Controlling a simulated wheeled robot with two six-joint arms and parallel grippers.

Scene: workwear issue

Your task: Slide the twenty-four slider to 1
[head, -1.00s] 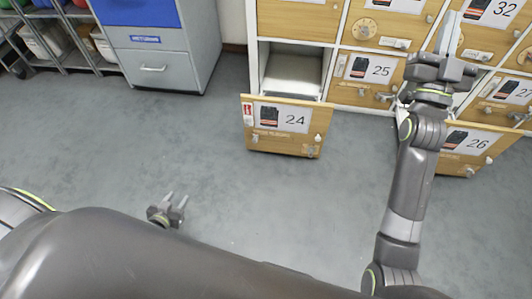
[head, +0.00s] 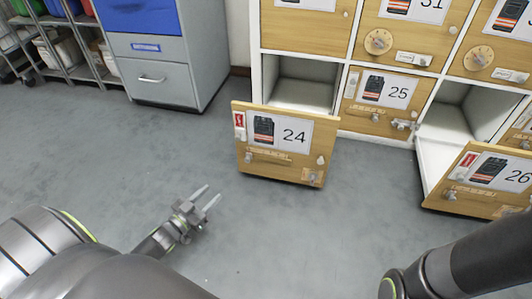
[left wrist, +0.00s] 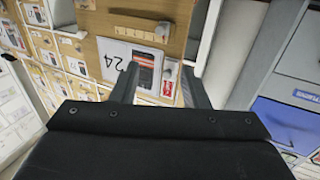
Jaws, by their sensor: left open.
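The strip's marks are too small to read. My left gripper (head: 213,194) is open and empty, left of the door and apart from it. In the left wrist view the door is upside down, with the slider strip (left wrist: 133,32) and knob (left wrist: 162,32) beyond the fingers. My right gripper is out of view.
Door 26 (head: 490,180) also hangs open at the right. Door 25 (head: 385,92) between them is shut. A grey cabinet with a blue front (head: 160,75) stands at the left. The floor (head: 110,150) left of door 24 is clear.

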